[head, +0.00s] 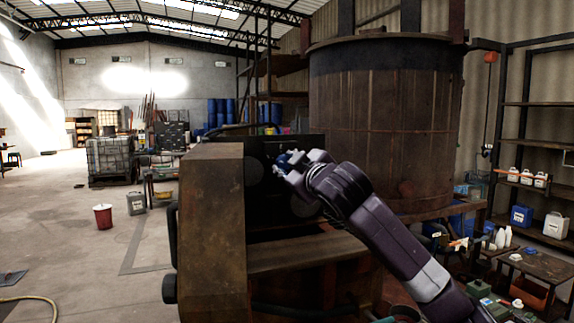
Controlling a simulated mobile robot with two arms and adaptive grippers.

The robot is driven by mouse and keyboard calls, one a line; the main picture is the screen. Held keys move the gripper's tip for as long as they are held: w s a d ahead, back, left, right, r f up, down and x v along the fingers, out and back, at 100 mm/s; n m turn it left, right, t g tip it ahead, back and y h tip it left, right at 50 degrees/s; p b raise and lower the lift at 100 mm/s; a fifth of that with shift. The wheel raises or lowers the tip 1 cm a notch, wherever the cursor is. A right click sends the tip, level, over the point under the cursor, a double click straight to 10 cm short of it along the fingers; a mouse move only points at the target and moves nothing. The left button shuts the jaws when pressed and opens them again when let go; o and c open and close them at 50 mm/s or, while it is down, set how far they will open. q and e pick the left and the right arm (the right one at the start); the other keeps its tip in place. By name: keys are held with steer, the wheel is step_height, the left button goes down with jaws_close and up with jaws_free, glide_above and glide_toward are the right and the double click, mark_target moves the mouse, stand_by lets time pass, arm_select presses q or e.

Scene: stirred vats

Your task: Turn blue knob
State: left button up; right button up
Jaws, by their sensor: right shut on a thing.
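The blue knob (283,161) is on the dark panel (262,205) in the middle of the head view, and only a small part of it shows. My right gripper (285,168) reaches in from the lower right and is shut on the blue knob. The gripper covers most of the knob, so its turn angle cannot be seen. My left gripper is not in view.
A rusty box-like housing (212,220) stands left of the panel. A large rusty vat (385,125) rises behind my right arm. A bench with bottles (535,265) and shelves stand at the right. A red bucket (103,217) stands on open floor at the left.

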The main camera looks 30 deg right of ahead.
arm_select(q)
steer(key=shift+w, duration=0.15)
arm_select(e)
steer(key=shift+m+b, duration=0.35)
steer(key=shift+m, duration=0.25)
steer(key=m+b, duration=0.1)
steer(key=m, duration=0.3)
steer(key=shift+a+b, duration=0.1)
steer(key=shift+b, duration=0.25)
steer(key=m+b, duration=0.1)
steer(key=m, duration=0.3)
steer(key=shift+m, duration=0.3)
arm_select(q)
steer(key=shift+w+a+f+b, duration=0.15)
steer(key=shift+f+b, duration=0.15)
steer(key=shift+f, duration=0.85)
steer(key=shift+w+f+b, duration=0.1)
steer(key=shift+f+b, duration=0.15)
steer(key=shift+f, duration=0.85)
arm_select(e)
steer(key=shift+r+m, duration=0.1)
steer(key=shift+m, duration=1.8)
steer(key=shift+r, duration=0.1)
steer(key=o, duration=1.2)
steer(key=shift+c, duration=0.2)
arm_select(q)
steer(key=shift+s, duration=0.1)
